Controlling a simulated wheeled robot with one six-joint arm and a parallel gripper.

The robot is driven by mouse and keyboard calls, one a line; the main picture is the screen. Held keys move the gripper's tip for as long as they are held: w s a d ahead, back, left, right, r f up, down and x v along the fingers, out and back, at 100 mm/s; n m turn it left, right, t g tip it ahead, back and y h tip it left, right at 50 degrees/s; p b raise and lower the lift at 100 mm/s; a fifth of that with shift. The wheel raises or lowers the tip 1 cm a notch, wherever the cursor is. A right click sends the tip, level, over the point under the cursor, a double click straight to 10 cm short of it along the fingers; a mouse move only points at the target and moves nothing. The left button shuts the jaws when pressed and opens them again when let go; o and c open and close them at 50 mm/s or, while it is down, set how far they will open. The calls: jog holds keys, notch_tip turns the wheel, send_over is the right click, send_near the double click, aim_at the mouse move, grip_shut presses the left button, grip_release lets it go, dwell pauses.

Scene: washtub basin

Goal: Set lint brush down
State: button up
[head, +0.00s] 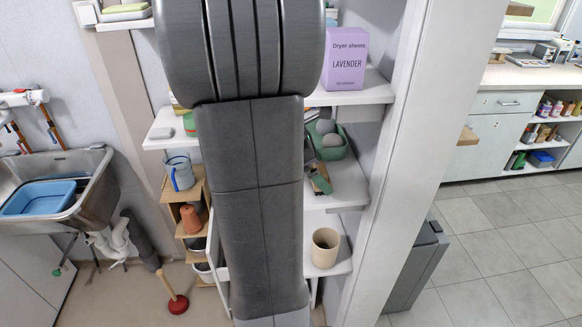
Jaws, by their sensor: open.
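My own dark grey arm fills the middle of the head view and hides much of the shelf unit behind it. My gripper is not in view. A small brown and dark green item (320,180), perhaps the lint brush, lies on the middle shelf (350,194) just right of my arm. It is partly hidden, and I cannot tell for sure what it is. Nothing is seen touching its visible part.
A green bin (335,150) with grey balls stands behind that item. A purple dryer-sheet box (346,58) is above, a beige cup (325,248) below. A metal sink (92,190) with a blue basin (38,197) is left. A plunger (177,303) stands on the floor.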

jog(key=shift+v, duration=0.95)
jog(key=a+b, duration=0.2)
jog(key=a, duration=1)
jog(key=shift+s, duration=0.2)
